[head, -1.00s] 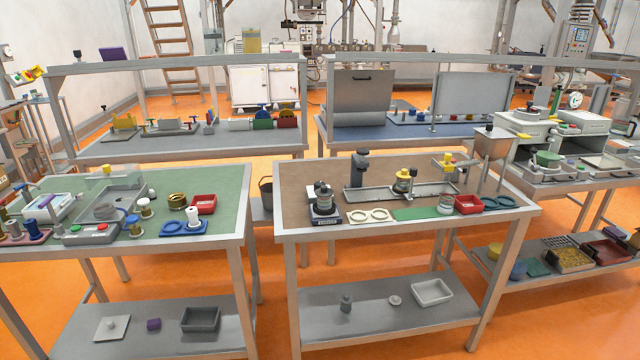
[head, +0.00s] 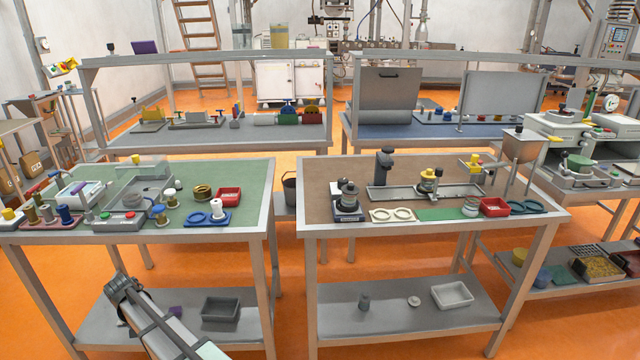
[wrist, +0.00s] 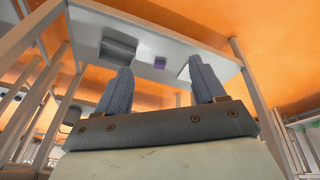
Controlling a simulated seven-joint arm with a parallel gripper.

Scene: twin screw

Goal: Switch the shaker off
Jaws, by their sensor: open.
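The pictures do not clearly settle which device is the shaker. On the left green-topped table stands a grey box with a green and a red button (head: 120,221), beside a grey tray unit (head: 146,187). On the brown-topped table stands a round stacked device on a dark labelled base (head: 348,204). My gripper (wrist: 162,80) is open and empty in the wrist view, its two grey fingers apart, over the lower shelf. It touches neither device. Part of my arm shows at the lower left of the head view; I cannot make out the fingers there.
The left table also bears a red bin (head: 229,196), a blue holder (head: 207,219) and several small pots. The lower shelf holds a dark tray (head: 221,309) and a purple block (wrist: 160,62). A gap of orange floor separates the two front tables.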

